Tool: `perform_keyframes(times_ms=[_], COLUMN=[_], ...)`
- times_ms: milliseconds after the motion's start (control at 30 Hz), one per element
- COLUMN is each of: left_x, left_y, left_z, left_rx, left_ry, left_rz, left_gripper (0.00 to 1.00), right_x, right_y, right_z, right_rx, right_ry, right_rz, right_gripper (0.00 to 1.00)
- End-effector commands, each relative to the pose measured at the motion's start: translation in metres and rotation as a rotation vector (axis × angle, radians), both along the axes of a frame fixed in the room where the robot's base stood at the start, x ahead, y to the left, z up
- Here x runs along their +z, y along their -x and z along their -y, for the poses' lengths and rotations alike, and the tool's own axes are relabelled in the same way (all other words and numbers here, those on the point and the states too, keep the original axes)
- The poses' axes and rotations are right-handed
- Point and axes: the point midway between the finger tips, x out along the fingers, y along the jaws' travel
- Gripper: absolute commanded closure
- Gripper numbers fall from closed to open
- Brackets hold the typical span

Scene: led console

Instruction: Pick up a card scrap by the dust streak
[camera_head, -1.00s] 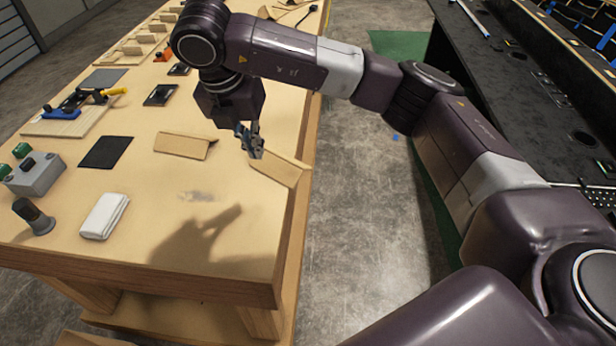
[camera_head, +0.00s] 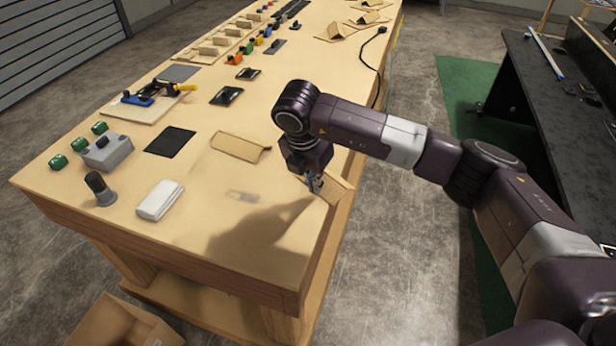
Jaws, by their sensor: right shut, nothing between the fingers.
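A grey dust streak (camera_head: 243,196) marks the wooden table top. A folded brown card scrap (camera_head: 241,148) lies behind it. A second card scrap (camera_head: 338,188) is at the table's right edge, partly hidden by my right gripper (camera_head: 315,185). The right gripper points down at this second scrap. Its fingers are small here and look closed, with nothing held between them. I cannot tell whether the fingertips touch the scrap. My left gripper is not in view.
A folded white cloth (camera_head: 160,200), a dark knob (camera_head: 100,190) and a grey button box (camera_head: 107,152) stand at the left. A black pad (camera_head: 170,141) lies behind the cloth. An open carton (camera_head: 125,322) is on the floor. The table (camera_head: 215,265) is clear in front of the streak.

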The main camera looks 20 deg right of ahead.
Motion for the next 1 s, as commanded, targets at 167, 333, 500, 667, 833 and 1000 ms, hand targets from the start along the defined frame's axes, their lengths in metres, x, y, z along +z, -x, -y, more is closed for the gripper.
perform_keyframes(times_ms=[167, 333, 500, 667, 833, 1000], left_x=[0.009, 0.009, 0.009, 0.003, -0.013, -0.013], left_y=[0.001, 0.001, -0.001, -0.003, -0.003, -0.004], left_z=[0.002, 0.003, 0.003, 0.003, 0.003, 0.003], left_rx=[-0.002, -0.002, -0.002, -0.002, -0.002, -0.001], left_ry=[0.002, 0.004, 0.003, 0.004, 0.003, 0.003], left_rz=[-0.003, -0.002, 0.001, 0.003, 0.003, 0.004], left_gripper=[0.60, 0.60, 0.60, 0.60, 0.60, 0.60], right_x=[0.000, -0.001, -0.001, -0.004, -0.005, -0.001], right_y=[-0.009, -0.011, -0.011, -0.013, -0.023, -0.025], right_z=[0.011, 0.012, 0.012, 0.015, 0.025, 0.028], right_rx=[0.001, 0.004, 0.003, 0.000, -0.001, 0.002], right_ry=[0.001, 0.000, 0.000, 0.001, 0.000, 0.000], right_rz=[-0.004, -0.003, -0.003, -0.002, -0.001, -0.003], right_gripper=[1.00, 1.00, 1.00, 1.00, 1.00, 1.00])
